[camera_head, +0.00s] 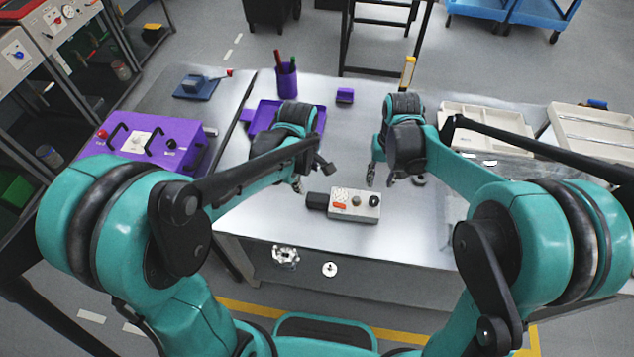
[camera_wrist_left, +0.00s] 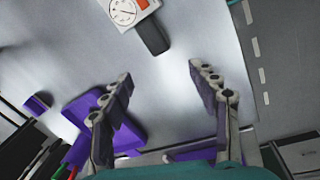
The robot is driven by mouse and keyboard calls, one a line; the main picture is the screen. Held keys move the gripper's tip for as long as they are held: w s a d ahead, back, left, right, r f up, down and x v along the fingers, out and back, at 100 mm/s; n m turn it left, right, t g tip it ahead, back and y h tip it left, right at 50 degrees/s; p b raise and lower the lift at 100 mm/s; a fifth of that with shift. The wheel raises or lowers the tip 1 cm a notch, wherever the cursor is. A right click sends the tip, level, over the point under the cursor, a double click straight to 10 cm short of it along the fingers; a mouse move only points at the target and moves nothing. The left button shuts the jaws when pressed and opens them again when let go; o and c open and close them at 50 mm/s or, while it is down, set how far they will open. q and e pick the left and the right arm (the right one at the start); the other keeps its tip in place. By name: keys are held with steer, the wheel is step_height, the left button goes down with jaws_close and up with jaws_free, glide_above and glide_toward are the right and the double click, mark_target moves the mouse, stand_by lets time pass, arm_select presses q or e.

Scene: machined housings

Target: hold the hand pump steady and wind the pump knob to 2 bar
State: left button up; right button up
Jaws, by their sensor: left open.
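The hand pump (camera_head: 343,214) is a light grey box lying on the metal table, with a gauge, a red label and a black grip (camera_head: 317,201) at its left end. The dark round pump knob (camera_head: 374,200) is on its right end. In the left wrist view the gauge end of the pump (camera_wrist_left: 128,12) and the black grip (camera_wrist_left: 152,38) show at the top, the rest cut off. My left gripper (camera_head: 311,178) is open and empty, just behind the grip and apart from it. My right gripper (camera_head: 381,182) looks open and empty, behind the knob end.
A purple tray (camera_head: 257,116), a purple pen cup (camera_head: 287,84) and a small purple block (camera_head: 345,96) stand at the back. A purple box with black handles (camera_head: 185,133) is at left. Pale trays (camera_head: 486,118) are at right. The table around the pump is mostly clear.

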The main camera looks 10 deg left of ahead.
mark_target(317, 197)
arm_select(q)
steer(key=f+n, duration=0.1)
steer(key=f, duration=0.1)
steer(key=w+d+f+n+g, duration=0.1)
steer(key=f, duration=0.1)
steer(key=w+d+f+n, duration=0.1)
steer(key=f, duration=0.1)
steer(key=shift+w+d+f+n+g, duration=0.2)
steer(key=shift+n+g, duration=0.1)
steer(key=shift+n, duration=0.1)
step_height(317, 197, down, 8)
steer(key=shift+r, duration=0.1)
jaws_close()
